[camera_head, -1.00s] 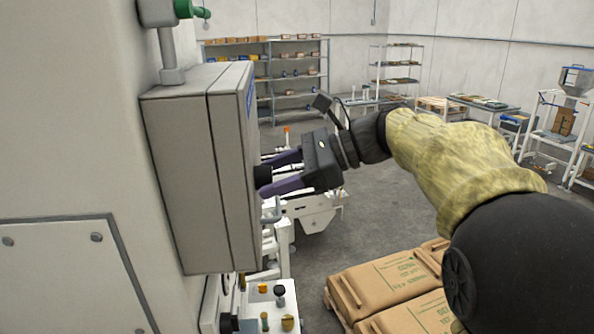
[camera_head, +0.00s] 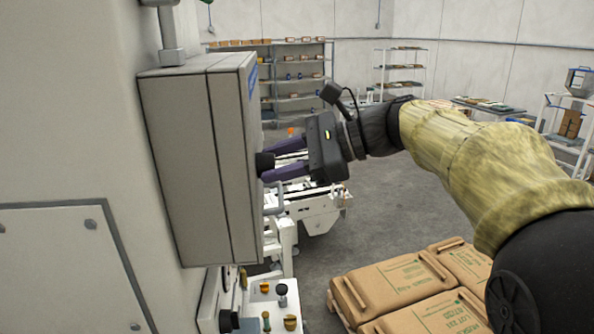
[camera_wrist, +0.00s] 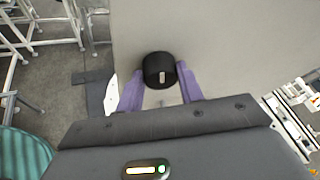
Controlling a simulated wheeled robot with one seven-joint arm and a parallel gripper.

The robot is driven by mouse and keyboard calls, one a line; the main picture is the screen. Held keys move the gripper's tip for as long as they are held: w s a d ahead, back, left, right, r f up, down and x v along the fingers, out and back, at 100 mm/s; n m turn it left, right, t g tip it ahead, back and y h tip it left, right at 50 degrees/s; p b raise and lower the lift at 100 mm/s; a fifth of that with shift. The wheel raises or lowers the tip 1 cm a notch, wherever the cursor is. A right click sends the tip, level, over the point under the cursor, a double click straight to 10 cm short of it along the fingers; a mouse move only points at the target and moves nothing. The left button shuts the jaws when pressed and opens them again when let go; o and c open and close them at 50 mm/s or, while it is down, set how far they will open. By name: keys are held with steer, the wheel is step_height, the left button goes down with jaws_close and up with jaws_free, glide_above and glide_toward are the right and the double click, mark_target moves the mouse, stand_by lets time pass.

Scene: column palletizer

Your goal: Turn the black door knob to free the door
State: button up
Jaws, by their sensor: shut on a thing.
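The black door knob (camera_head: 264,162) sticks out from the door face of a grey cabinet (camera_head: 228,150) at the centre left of the head view. In the wrist view the knob (camera_wrist: 159,68) is round, with a short pale mark pointing roughly up and down the picture. My gripper (camera_head: 270,164) is shut on the knob, one purple finger on each side of it. The fingers also show on both sides of the knob in the wrist view (camera_wrist: 160,80). The door looks closed against the cabinet body.
Below the cabinet is a white panel with small knobs (camera_head: 268,310). White machinery (camera_head: 320,207) is behind my gripper. Shelves (camera_head: 298,85) line the far wall, with clear grey floor before them.

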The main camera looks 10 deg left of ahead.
steer(key=n+t+y+b, duration=0.1)
steer(key=n+b, duration=0.3)
steer(key=b, duration=0.3)
steer(key=f+n+y+b, duration=0.1)
steer(key=n+b, duration=0.3)
steer(key=b, duration=0.4)
steer(key=n+t+y+b, duration=0.1)
steer(key=n+y+b, duration=0.2)
steer(key=b, duration=0.5)
steer(key=shift+s+f+n+t, duration=0.25)
steer(key=shift+f+n+t, duration=0.05)
steer(key=shift+n, duration=0.5)
steer(key=shift+r, duration=0.15)
steer(key=o, duration=0.6)
steer(key=shift+c, duration=0.2)
steer(key=o, duration=0.4)
steer(key=shift+s+d+r, duration=0.15)
steer(key=shift+s, duration=0.1)
steer(key=shift+o, duration=0.2)
steer(key=shift+w, duration=0.15)
